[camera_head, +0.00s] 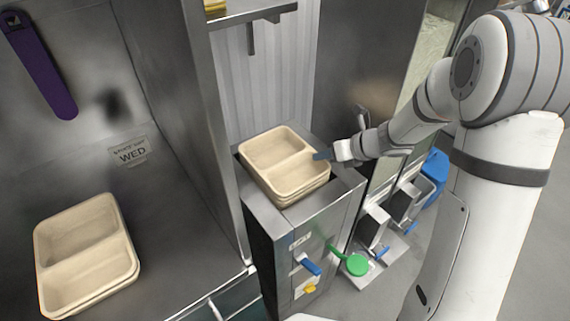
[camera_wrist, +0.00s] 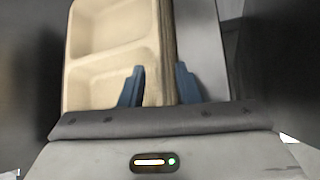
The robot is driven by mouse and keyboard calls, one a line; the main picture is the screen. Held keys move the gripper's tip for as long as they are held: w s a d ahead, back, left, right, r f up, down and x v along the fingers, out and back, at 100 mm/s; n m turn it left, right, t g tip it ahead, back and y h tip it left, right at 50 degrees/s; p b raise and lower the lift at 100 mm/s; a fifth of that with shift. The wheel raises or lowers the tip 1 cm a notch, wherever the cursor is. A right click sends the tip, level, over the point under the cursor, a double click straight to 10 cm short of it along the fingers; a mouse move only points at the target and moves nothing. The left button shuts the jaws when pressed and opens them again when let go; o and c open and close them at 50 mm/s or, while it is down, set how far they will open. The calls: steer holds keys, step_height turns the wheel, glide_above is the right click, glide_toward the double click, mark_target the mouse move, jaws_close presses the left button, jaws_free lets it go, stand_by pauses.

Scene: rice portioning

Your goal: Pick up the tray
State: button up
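A stack of beige two-compartment trays (camera_head: 270,152) sits in the top of a metal stand. The top tray also shows in the wrist view (camera_wrist: 108,57), with the stacked rims along its right side. My gripper (camera_head: 322,155) is at the stack's right edge. In the wrist view my gripper (camera_wrist: 159,72) has its blue fingers apart, astride the stack's side wall. The left finger is over a compartment and the right finger is outside the wall. I see a gap beside each finger. How deep the fingers reach is unclear.
Another beige two-compartment tray or small stack (camera_head: 86,258) stands on the metal counter (camera_head: 165,215) at left, near a "WED" label (camera_head: 132,152). A purple-handled tool (camera_head: 40,65) hangs on the wall. A green round-ended utensil (camera_head: 356,264) sticks out by the stand (camera_head: 300,230).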

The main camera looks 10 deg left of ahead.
jaws_close()
stand_by(0.5)
